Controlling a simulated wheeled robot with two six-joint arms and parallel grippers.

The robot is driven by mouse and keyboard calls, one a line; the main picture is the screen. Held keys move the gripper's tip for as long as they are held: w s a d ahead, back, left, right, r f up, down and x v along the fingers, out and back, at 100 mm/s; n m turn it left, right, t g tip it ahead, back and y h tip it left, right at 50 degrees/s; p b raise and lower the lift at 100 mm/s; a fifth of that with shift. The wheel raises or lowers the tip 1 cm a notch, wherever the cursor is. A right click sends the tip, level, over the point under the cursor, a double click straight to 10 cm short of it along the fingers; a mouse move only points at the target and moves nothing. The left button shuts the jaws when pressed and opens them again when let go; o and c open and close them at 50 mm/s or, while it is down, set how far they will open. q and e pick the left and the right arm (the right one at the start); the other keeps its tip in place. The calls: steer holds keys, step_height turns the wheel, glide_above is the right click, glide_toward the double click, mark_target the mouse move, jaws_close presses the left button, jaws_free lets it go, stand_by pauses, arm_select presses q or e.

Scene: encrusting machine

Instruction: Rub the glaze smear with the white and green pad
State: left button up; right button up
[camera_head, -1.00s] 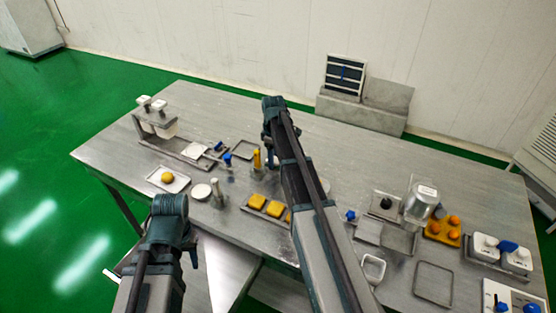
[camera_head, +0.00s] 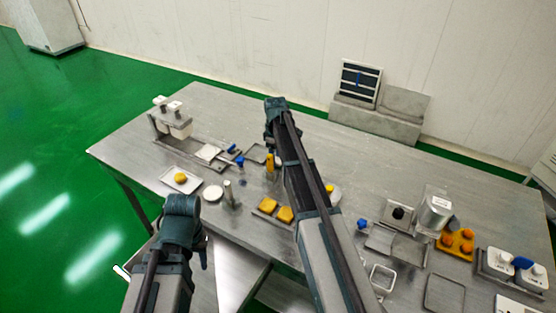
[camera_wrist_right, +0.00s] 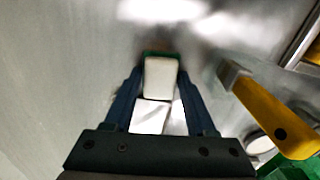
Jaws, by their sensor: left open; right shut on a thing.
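My right gripper (camera_wrist_right: 160,85) is shut on the white and green pad (camera_wrist_right: 160,78). The pad's pale block shows between the fingers, with a green edge at its far side. In the head view my right gripper (camera_head: 273,110) reaches over the far part of the steel table (camera_head: 340,145), and the pad is hidden there. I cannot make out the glaze smear, or whether the pad touches the table. My left gripper (camera_head: 182,206) is open and empty near the table's front left edge.
A tool with a yellow handle (camera_wrist_right: 275,115) stands close to the right of my right gripper. Trays with yellow pieces (camera_head: 277,209), a glass jar (camera_head: 434,208) and a white-topped dispenser (camera_head: 172,122) stand around. The table's back middle is clear.

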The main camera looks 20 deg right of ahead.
steer(key=shift+w+d+r, duration=0.1)
steer(key=shift+s+d, duration=0.55)
steer(key=shift+s, duration=0.15)
steer(key=shift+s+d, duration=0.5)
steer(key=shift+s, duration=0.2)
steer(key=shift+s, duration=0.1)
steer(key=shift+s+d, duration=1.1)
